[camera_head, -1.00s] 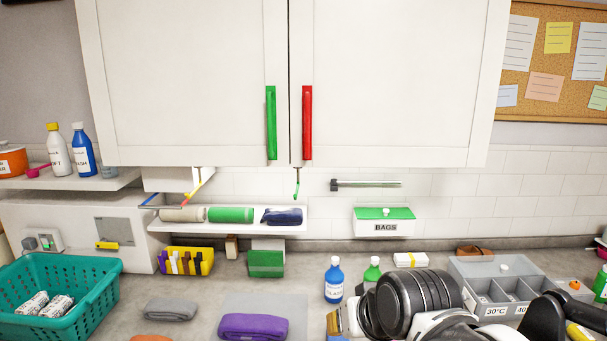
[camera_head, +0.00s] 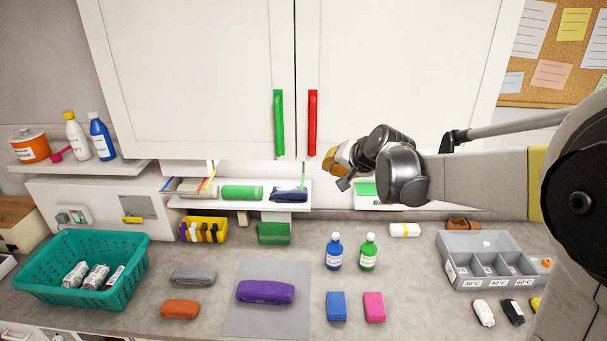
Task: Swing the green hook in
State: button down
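The small green hook (camera_head: 303,177) hangs below the white wall cabinet, near the gap between its two doors. It is thin and stands in front of the shelf with rolled cloths. My gripper (camera_head: 337,170) is to the right of the hook, just below the cabinet's lower edge, and points left. It appears apart from the hook, with nothing visible in it. How far its fingers are spread is too small and angled to tell. My arm comes in from the right and hides the wall rail and part of the bags box (camera_head: 366,190).
The cabinet's green handle (camera_head: 279,124) and red handle (camera_head: 313,123) are just above. The shelf (camera_head: 258,204) holds rolled cloths behind the hook. Blue (camera_head: 334,252) and green (camera_head: 368,252) bottles stand on the counter below. A grey sorting box (camera_head: 484,240) is at right.

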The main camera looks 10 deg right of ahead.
send_near(302, 181)
jog(key=w+d+f, duration=0.1)
jog(key=w+d, duration=0.1)
jog(key=w, duration=0.2)
jog(key=shift+w+a+f+p, duration=0.15)
jog(key=shift+a+f, duration=0.35)
jog(key=shift+f, duration=0.35)
jog(key=shift+w+a+f+p, duration=0.15)
jog(key=shift+a+f, duration=0.35)
jog(key=shift+f, duration=0.35)
